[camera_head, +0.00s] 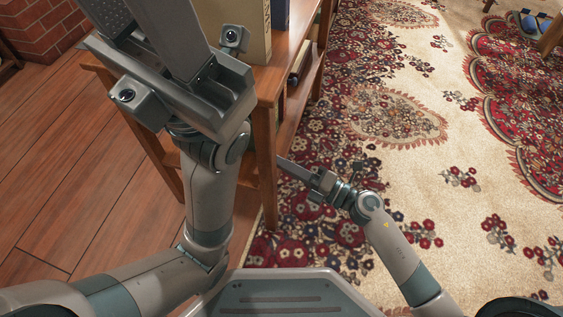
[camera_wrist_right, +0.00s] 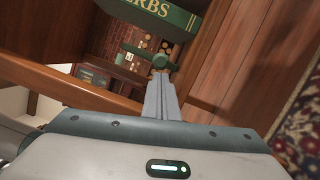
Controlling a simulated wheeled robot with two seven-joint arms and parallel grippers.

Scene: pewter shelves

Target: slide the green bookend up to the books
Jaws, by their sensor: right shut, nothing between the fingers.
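My right gripper (camera_head: 281,161) reaches in at the side of the wooden shelf unit, low down. In the right wrist view its fingers (camera_wrist_right: 160,78) are shut together with nothing between them. Just beyond the tips is a small green piece with a rounded end (camera_wrist_right: 160,62); it may be the green bookend, but I cannot tell for sure, nor whether the tips touch it.
The wooden shelf unit (camera_head: 270,85) carries a tan book (camera_head: 250,32) and a dark blue one (camera_head: 280,12) on top. Its posts and boards frame the right gripper closely.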

